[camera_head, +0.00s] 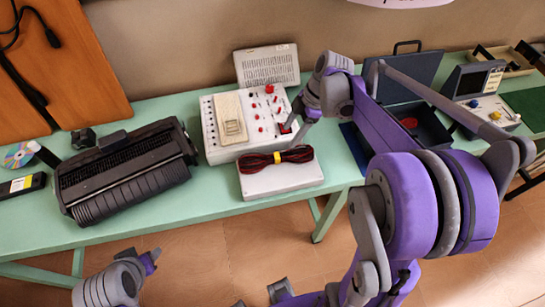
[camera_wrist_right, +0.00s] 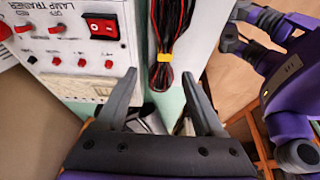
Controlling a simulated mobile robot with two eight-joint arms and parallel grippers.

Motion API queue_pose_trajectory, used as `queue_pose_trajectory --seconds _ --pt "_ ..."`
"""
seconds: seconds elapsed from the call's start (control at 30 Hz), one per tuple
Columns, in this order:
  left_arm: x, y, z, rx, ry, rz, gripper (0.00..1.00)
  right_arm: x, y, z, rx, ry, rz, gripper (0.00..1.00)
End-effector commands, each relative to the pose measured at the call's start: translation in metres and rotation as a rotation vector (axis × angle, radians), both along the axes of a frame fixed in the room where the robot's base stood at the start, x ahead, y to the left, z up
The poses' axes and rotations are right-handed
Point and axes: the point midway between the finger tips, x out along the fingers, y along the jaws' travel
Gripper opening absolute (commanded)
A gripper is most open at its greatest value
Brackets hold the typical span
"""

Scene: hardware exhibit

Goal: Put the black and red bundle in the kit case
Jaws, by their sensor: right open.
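The black and red bundle (camera_head: 275,158) is a coiled cable lying on a white box (camera_head: 284,182) at the table's front edge. In the right wrist view the bundle (camera_wrist_right: 172,35) has a yellow tie, and its near end lies between my open right fingers (camera_wrist_right: 159,76), not gripped. In the head view my right gripper (camera_head: 291,132) is just behind the bundle, partly hidden by its own wrist. The kit case (camera_head: 437,132) is dark, with its lid raised, right of my right arm, which partly covers it. My left gripper (camera_head: 150,260) is low at left, below the table; its jaws are unclear.
The white lamp trainer panel (camera_head: 212,130) with red switches stands right behind the bundle. A black ribbed machine (camera_head: 125,172) is on the left. A grey and blue instrument (camera_head: 475,95) and a wooden tray (camera_head: 510,62) are at the right. Bare green tabletop (camera_head: 215,205) shows in front.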

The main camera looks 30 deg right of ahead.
Motion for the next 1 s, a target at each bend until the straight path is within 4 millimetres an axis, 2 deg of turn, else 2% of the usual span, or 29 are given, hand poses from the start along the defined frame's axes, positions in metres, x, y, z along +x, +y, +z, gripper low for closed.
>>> queue_pose_trajectory --seconds 0.03,0.2,0.43,0.7,1.0 --pt "-0.001 0.0 -0.003 0.0 0.002 0.0 0.5 0.0 0.004 -0.01 0.0 0.001 0.002 0.7" --pt "-0.002 0.0 -0.005 0.0 0.003 0.0 0.5 0.002 0.014 -0.034 0.002 0.001 0.001 0.7" --pt "-0.002 0.0 -0.004 0.0 0.003 0.0 0.5 0.002 0.023 -0.049 0.003 0.0 0.001 0.7" --pt "-0.002 0.0 -0.004 0.0 0.003 0.0 0.5 0.001 0.04 -0.082 0.003 0.001 0.001 0.7" --pt "-0.002 0.0 -0.004 0.0 0.003 0.0 0.5 0.001 0.042 -0.087 0.003 0.001 -0.001 0.7"
